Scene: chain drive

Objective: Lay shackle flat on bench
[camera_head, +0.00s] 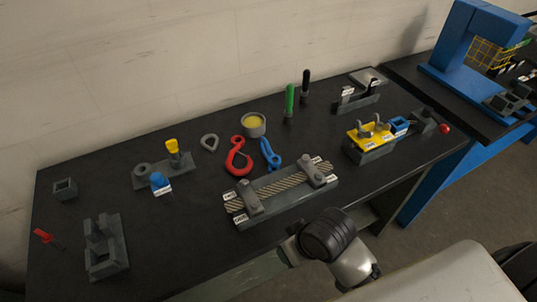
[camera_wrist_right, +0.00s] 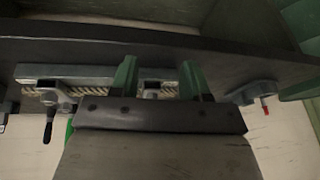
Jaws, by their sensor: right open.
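A blue shackle-like piece (camera_head: 270,153) lies on the dark bench (camera_head: 200,235), just right of a red hook (camera_head: 237,158). I cannot tell for sure that it is the shackle. A grey teardrop-shaped loop (camera_head: 209,142) lies to the left of the hook. In the right wrist view my right gripper (camera_wrist_right: 160,78) is open, with two green fingers apart and nothing seen held. The rope fixture (camera_wrist_right: 90,74) shows behind the fingers. In the head view my right arm is at the bench's front edge, its fingertips not clear. My left gripper is not in view.
The rope fixture (camera_head: 285,192) with two clamps stands at the front middle. A yellow-topped block (camera_head: 368,135) is to its right. A yellow-filled cup (camera_head: 254,124) and a green-handled tool (camera_head: 289,100) stand behind. A grey bracket (camera_head: 105,247) is front left. Bare bench lies left of the fixture.

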